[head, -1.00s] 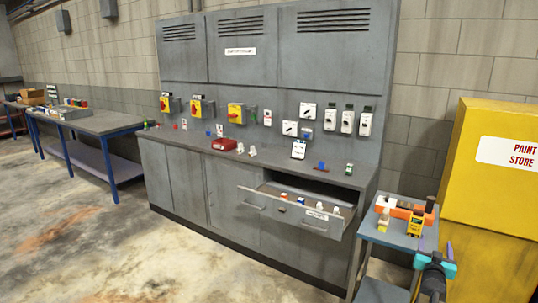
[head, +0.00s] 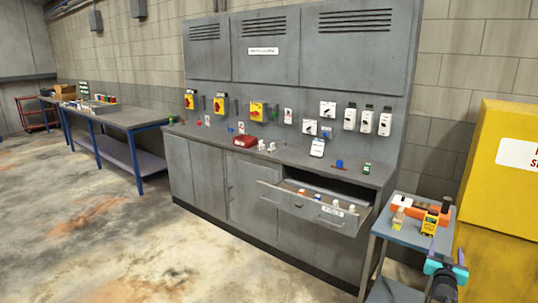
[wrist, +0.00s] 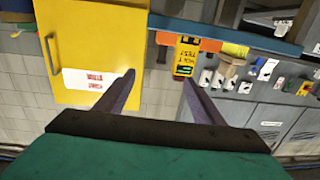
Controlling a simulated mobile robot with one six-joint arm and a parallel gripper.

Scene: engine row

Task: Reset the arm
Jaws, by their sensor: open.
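My gripper (wrist: 158,82) is open in the wrist view, its two purple fingers apart with nothing between them. In the head view my gripper (head: 446,262) shows at the lower right, teal and dark, beside the small side table (head: 408,234). On that table a yellow tester (head: 429,222) stands by an orange item (head: 408,211). The tester also shows in the wrist view (wrist: 185,62), beyond the fingers and apart from them. The wrist view is upside down.
A grey cabinet with a worktop (head: 210,137) holds switches and small parts. Its drawer (head: 310,208) stands open with several small items in it. A yellow paint cabinet (head: 500,220) is at the right. A blue-legged bench (head: 130,120) is far left. The floor in front is clear.

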